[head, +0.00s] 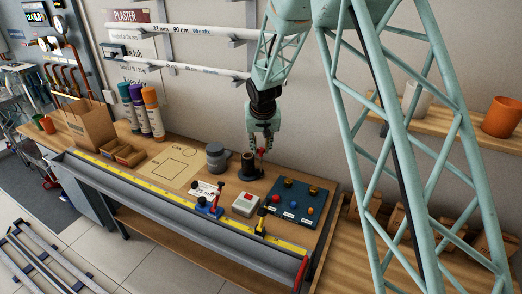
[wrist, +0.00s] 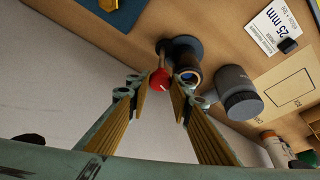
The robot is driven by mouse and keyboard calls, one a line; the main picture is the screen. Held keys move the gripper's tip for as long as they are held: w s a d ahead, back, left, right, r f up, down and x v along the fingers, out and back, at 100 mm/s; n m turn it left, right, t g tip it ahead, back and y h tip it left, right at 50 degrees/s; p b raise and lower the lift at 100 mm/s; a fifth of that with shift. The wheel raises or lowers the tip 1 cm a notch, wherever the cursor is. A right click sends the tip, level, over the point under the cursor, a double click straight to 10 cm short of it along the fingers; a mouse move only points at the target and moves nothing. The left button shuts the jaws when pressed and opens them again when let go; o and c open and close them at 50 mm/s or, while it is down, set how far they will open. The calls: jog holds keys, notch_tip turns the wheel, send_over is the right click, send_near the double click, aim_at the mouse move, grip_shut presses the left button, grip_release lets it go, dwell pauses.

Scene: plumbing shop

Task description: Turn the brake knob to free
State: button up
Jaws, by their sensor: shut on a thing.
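The brake knob looks to be the red ball-shaped knob (wrist: 158,80) on a short stem at the side of a dark post-like fitting (wrist: 187,60). A small pale mark shows on the knob's face. In the head view the fitting (head: 248,166) stands on the bench by the wall, with the red knob (head: 261,152) at its right. My gripper (head: 262,146) is over the fitting's right side, pointing down. In the wrist view my gripper's fingers (wrist: 156,88) lie on both sides of the knob, shut on it. The exact finger contact is hard to see.
A grey canister (head: 216,158) stands left of the fitting.

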jog(key=shift+a+f+m+h+b, duration=0.15)
jog(key=shift+m+h+b, duration=0.55)
jog(key=shift+m+b, duration=1.95)
jog(key=b, duration=0.5)
jog(key=shift+h, duration=0.4)
jog(key=shift+a+m+g+b, duration=0.1)
jog(key=shift+m+g+b, duration=0.2)
jog(key=shift+m+b, duration=0.4)
jog(key=m+h+b, duration=0.1)
jog(key=m, duration=0.1)
jog(key=shift+w+a+m, duration=0.1)
jog(key=shift+w+m, duration=0.05)
jog(key=shift+m, duration=0.2)
jog(key=shift+m+g+h, duration=0.7)
jog(key=shift+m+g, duration=0.1)
jog(key=shift+m, duration=1.2)
jog(key=o, duration=0.8)
jog(key=shift+o, duration=0.2)
